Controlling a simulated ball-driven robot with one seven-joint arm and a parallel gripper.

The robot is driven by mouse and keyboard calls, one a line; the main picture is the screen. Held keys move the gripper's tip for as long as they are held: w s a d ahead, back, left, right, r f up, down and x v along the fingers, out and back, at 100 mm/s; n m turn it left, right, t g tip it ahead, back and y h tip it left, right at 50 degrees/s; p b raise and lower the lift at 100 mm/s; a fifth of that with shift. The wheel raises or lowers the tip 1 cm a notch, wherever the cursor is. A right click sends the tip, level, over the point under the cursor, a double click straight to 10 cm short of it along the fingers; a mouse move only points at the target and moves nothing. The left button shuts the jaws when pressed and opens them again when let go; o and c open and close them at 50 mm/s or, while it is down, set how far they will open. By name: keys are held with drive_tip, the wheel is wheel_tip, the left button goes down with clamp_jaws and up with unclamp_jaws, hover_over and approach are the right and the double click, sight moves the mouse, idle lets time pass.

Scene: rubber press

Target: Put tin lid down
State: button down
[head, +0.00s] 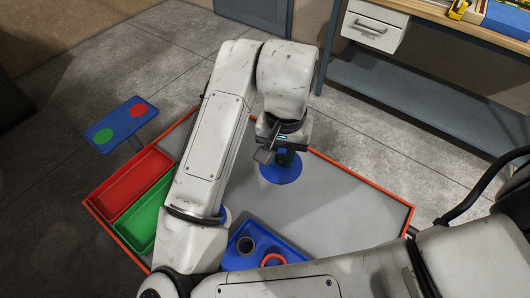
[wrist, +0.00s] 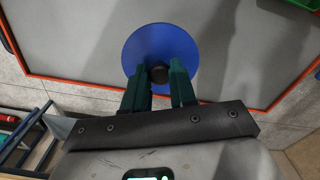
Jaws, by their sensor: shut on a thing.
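The tin lid is a round blue disc (head: 282,176) with a dark knob at its centre. It is over the grey table top (head: 345,200), and it also shows in the wrist view (wrist: 155,42). My gripper (head: 284,156) points down at the lid. In the wrist view its two dark green fingers (wrist: 159,76) are on either side of the black knob (wrist: 158,73), shut on it. The lid looks level. I cannot tell whether its underside touches the table or hangs just above it.
A red tray (head: 130,184) and a green tray (head: 142,222) lie at the table's left. An orange rim (head: 375,187) borders the table. The table's right side is clear.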

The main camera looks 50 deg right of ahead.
drive_tip(key=w+f, duration=0.2)
drive_tip(key=w+d+f, duration=0.1)
drive_tip(key=w+f, duration=0.1)
drive_tip(key=w+d+f, duration=0.1)
drive_tip(key=w+f, duration=0.1)
drive_tip(key=shift+w+d, duration=0.15)
drive_tip(key=shift+w+d+f+p, duration=0.2)
drive_tip(key=shift+w+f+p, duration=0.15)
drive_tip(key=shift+w+f, duration=0.2)
drive_tip(key=shift+f, duration=1.65)
drive_tip(key=shift+f, duration=0.15)
drive_tip(key=c, duration=0.9)
unclamp_jaws()
wheel_tip(320, 180, up, 12)
drive_tip(key=shift+r, duration=0.2)
